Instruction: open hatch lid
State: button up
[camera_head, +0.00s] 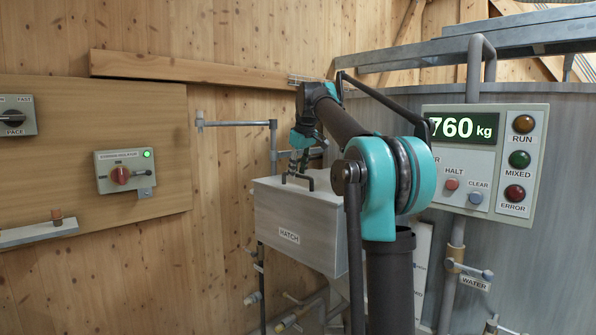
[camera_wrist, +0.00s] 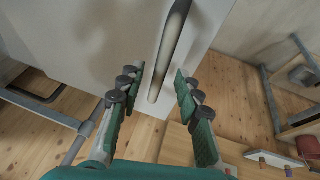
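The hatch (camera_head: 310,222) is a grey metal box labelled HATCH, in the middle of the head view. Its lid (camera_head: 322,195) lies flat on top, shut. A dark bar handle (camera_head: 307,178) stands on the lid, partly behind my gripper (camera_head: 296,165). In the wrist view the lid (camera_wrist: 110,35) is a pale panel, and the handle (camera_wrist: 167,50) runs up from between the fingertips. My gripper (camera_wrist: 160,85) is open, with one finger on each side of the handle's near end. A gap shows on both sides; contact is not visible.
A control panel (camera_head: 480,160) reading 760 kg is on the tank at right. A wooden board (camera_head: 90,160) with switch boxes is on the left wall. A grey pipe bracket (camera_head: 240,123) juts out behind the hatch. Pipes and valves (camera_head: 290,315) crowd below it.

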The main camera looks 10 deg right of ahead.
jog(key=shift+c, duration=0.4)
grip_shut()
